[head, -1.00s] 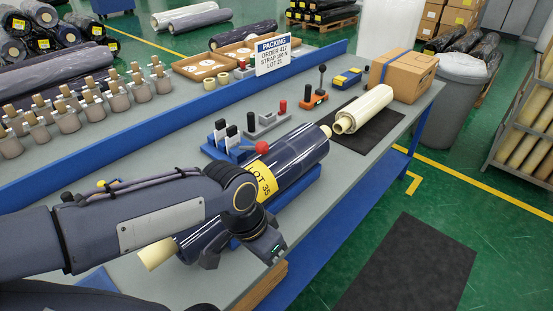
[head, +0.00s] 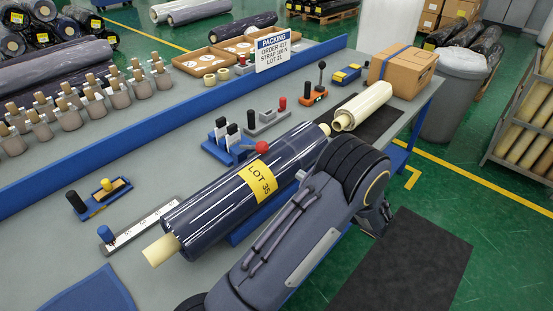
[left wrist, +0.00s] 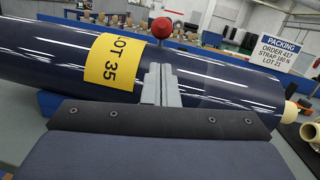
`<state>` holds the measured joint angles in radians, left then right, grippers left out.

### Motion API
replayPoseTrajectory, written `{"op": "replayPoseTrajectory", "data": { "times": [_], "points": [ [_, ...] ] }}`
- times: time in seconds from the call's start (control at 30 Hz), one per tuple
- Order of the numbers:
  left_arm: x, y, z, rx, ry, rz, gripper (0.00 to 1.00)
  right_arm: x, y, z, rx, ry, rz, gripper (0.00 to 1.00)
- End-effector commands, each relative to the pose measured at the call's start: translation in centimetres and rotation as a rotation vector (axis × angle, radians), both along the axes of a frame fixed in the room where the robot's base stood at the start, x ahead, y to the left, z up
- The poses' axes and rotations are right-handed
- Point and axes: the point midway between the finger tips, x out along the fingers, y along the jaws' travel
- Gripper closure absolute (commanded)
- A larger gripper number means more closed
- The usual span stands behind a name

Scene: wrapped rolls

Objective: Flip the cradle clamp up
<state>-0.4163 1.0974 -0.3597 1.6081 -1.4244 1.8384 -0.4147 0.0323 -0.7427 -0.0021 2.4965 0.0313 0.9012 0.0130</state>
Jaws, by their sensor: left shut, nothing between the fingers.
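A dark blue wrapped roll (head: 215,203) with a yellow LOT 35 label (head: 260,180) lies in a blue cradle (head: 236,237), mostly hidden beneath it. The clamp's red ball knob (head: 261,147) shows at the roll's far side; its lever is largely hidden. My left gripper (head: 301,177) is shut and empty at the roll's near side, right of the label, apart from the knob. My forearm hides part of the roll and cradle. My right gripper is out of view.
A blue holder with black-handled tools (head: 222,135) stands close behind the roll. A cream roll (head: 362,107) lies on a dark mat to the right, near a carton (head: 402,73). A white ruler strip (head: 140,228) lies left. The packing sign (head: 273,52) stands behind.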

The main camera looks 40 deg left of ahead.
Motion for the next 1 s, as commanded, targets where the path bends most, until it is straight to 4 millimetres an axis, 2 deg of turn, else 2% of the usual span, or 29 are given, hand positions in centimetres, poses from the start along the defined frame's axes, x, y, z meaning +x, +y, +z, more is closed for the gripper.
{"op": "replayPoseTrajectory", "data": {
  "times": [0.3, 0.43, 0.8, 1.0],
  "points": [
    [0.1, 0.0, 0.0, 0.006, 0.003, -0.004, 1.00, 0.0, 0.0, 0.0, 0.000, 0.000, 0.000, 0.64],
    [0.0, 0.7, 0.2, 0.005, 0.002, -0.002, 1.00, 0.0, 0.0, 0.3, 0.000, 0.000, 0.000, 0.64],
    [-0.2, 7.0, 1.2, 0.003, 0.002, 0.001, 1.00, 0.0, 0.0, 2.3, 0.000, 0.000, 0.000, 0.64],
    [-0.2, 9.3, 1.3, 0.003, 0.002, -0.002, 1.00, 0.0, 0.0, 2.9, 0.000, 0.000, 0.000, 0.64]
  ]
}}
